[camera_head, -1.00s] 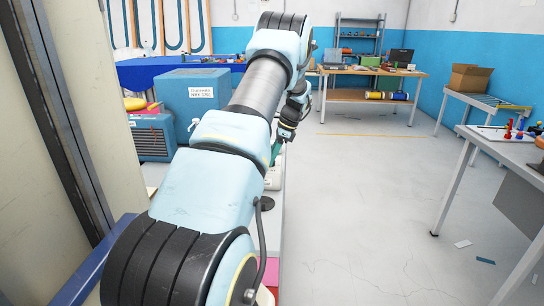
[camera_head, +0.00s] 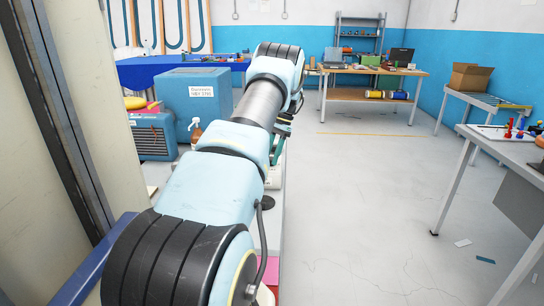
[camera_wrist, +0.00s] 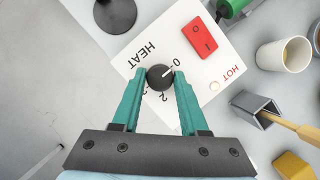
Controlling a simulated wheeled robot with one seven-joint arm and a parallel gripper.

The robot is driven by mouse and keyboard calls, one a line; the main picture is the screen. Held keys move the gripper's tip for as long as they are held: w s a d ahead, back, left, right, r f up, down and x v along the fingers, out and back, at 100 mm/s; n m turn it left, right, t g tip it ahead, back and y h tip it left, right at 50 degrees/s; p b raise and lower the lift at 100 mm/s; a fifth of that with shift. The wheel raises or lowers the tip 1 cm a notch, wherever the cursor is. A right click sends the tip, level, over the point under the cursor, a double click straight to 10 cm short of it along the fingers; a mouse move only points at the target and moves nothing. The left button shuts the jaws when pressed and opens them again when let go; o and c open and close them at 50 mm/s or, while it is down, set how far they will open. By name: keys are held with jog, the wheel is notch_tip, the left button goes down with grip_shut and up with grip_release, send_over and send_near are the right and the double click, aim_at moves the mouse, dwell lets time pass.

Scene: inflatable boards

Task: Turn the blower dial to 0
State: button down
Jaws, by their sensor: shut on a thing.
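In the wrist view the dial (camera_wrist: 157,82) is a round black knob with a white pointer line. It sits on a white panel (camera_wrist: 130,58) marked HEAT, with a 0 and other numbers around the knob. The pointer line faces the upper right, near the 0 side; the exact setting is hard to read. My gripper (camera_wrist: 160,74) has its two teal fingers on either side of the dial, shut on it, and hides part of the scale. In the head view my arm hides the dial.
In the wrist view a red switch (camera_wrist: 195,43) lies above right of the dial. A cup (camera_wrist: 283,56), a grey holder with a wooden stick (camera_wrist: 252,106) and a yellow block (camera_wrist: 294,166) stand at the right. A spray bottle (camera_head: 195,132) shows in the head view.

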dwell(0.5)
jog(key=shift+c, duration=2.2)
grip_release()
jog(key=b+v, duration=0.1)
jog(key=v, duration=0.9)
jog(key=shift+w+r+b, duration=0.15)
jog(key=shift+r+b, duration=0.15)
